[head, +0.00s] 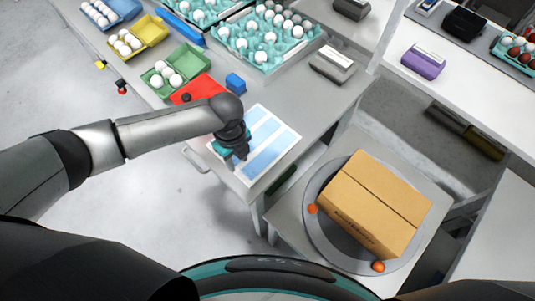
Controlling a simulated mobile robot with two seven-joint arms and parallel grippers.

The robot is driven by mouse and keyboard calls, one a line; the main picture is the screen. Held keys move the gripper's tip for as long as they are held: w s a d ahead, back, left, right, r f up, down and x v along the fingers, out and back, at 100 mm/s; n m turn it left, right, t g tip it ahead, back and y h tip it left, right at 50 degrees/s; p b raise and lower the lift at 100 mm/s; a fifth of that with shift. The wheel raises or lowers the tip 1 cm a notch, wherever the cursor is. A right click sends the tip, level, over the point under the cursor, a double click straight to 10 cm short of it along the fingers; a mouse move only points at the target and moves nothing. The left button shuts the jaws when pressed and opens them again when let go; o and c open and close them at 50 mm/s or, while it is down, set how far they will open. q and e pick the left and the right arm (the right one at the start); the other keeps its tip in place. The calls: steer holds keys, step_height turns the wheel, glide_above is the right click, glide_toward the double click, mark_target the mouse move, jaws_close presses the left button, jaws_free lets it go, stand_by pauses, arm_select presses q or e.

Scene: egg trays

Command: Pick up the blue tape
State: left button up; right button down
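My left arm comes in from the left, and its gripper (236,155) points down over the left edge of a white sheet with light blue bands (270,142). The dark fingers are small, and I cannot tell whether they are apart or hold anything. A teal patch shows beside the fingers. A small blue block-like item (235,82), which may be the blue tape, lies on the table behind the gripper, next to a red sheet (198,90). The gripper is apart from it. My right gripper is out of view.
Green (184,57), yellow (153,31) and blue (125,8) egg cartons line the table's left side. Teal egg trays (262,64) stand at the back. A cardboard box (372,204) sits on a round plate at the right. A grey device (332,65) stands behind the sheet.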

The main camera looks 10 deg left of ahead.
mark_target(243, 173)
arm_select(q)
steer(key=f, duration=0.2)
steer(key=d+f, duration=0.1)
steer(key=f, duration=0.1)
steer(key=shift+f, duration=0.15)
steer(key=shift+a+f, duration=0.1)
steer(key=shift+f, duration=0.45)
steer(key=shift+w, duration=0.1)
jaws_close()
